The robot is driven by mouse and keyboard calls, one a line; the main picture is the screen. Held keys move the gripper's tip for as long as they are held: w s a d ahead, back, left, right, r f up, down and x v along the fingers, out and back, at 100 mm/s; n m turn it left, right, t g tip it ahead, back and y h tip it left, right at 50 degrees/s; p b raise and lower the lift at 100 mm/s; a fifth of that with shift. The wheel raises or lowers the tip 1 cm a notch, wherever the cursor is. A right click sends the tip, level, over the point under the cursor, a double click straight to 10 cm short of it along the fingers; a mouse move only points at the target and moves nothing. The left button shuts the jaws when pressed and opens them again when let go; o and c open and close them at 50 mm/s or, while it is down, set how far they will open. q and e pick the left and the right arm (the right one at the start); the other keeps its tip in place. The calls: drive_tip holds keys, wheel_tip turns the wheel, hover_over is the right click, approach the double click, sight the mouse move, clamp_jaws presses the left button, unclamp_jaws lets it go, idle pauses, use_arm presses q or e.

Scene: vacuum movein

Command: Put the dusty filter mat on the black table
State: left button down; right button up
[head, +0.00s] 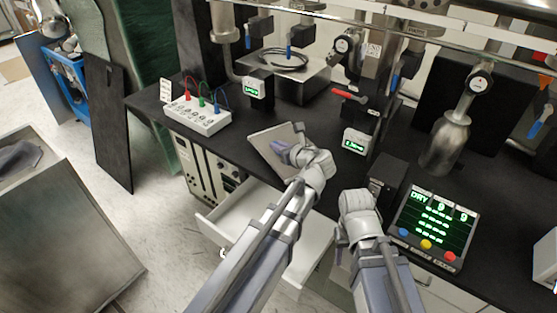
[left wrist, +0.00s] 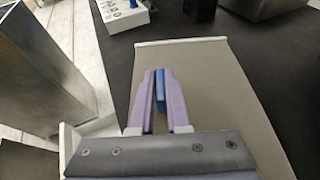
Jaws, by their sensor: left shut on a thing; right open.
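The filter mat (head: 268,148) is a flat grey-brown panel with a pale edge, over the front part of the black table (head: 236,143). In the left wrist view the mat (left wrist: 220,75) fills the middle, with a blue tab (left wrist: 159,92) on it. My left gripper (head: 282,149) is shut on that tab; its purple fingers (left wrist: 158,90) pinch it. I cannot tell whether the mat rests on the table or hangs just above it. My right gripper (head: 358,198) is open and empty near the table's front edge, its fingertips mostly hidden.
An open white drawer (head: 232,215) sticks out below the table front. A white box with coloured plugs (head: 200,115) stands left of the mat. A display panel (head: 433,225) and a metal bottle (head: 446,145) stand at the right. Pipes with gauges and valves stand behind.

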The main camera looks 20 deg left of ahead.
sight(278, 155)
use_arm(q)
drive_tip(key=shift+f+b, duration=1.8)
drive_tip(key=shift+f, duration=0.25)
drive_tip(key=c, duration=0.9)
unclamp_jaws()
drive_tip(key=shift+r, duration=0.1)
drive_tip(key=shift+r, duration=0.1)
